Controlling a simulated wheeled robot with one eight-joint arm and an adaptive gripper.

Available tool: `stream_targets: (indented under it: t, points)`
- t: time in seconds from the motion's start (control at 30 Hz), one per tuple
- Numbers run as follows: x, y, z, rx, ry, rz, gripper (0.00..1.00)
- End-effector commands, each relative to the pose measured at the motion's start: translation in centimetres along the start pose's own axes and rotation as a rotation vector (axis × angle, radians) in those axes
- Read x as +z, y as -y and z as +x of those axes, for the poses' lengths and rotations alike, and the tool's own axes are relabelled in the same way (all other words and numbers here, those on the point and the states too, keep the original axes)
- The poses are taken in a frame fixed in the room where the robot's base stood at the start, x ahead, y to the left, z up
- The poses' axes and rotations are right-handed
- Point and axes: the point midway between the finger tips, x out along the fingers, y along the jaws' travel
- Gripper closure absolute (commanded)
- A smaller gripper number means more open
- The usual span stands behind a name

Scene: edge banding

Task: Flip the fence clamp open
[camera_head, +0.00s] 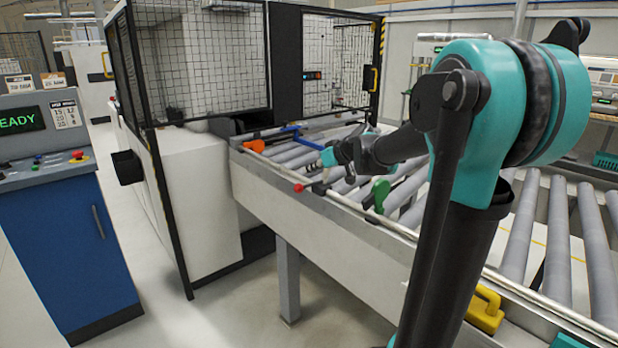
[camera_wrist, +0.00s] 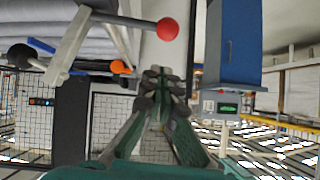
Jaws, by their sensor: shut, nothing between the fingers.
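A lever with a red ball knob (camera_head: 299,187) sticks out over the near rail of the roller conveyor; I take it for the fence clamp's handle. In the wrist view the red knob (camera_wrist: 168,29) is at the top centre, on a grey rod running left to a pale bracket (camera_wrist: 68,45). My gripper (camera_head: 326,160) is just above and right of the knob in the head view. In the wrist view my gripper's fingertips (camera_wrist: 160,76) are together and empty, apart from the knob. The clamp's base is partly hidden in the head view.
An orange part (camera_head: 254,145) and a blue bar (camera_head: 290,130) lie farther along the conveyor. A green handle (camera_head: 381,194) stands right of my gripper. A mesh-guarded machine (camera_head: 200,60) is behind. A blue control cabinet (camera_head: 62,250) stands at left.

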Motion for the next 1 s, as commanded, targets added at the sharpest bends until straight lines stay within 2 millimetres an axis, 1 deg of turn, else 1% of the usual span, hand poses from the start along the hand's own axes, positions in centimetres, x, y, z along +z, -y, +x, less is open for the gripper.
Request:
stream_targets:
  t: [0.03,0.2,0.3,0.43,0.6,0.9,0.97,1.0]
  points:
    - [0.1,-0.1,-1.0,0.003,0.0,0.003,1.0]
    - [0.1,-0.2,-4.0,0.003,-0.001,0.003,1.0]
    - [0.1,-0.2,-5.5,0.002,0.0,0.002,1.0]
    - [0.0,-0.3,-7.0,0.002,-0.001,0.003,1.0]
    - [0.0,-0.2,-7.7,0.0,0.0,0.001,1.0]
    - [0.1,-0.2,-7.8,0.0,0.0,0.001,1.0]
    - [0.4,-0.1,-7.7,0.0,0.006,0.004,1.0]
    - [1.1,0.1,-7.6,0.002,0.017,0.011,1.0]
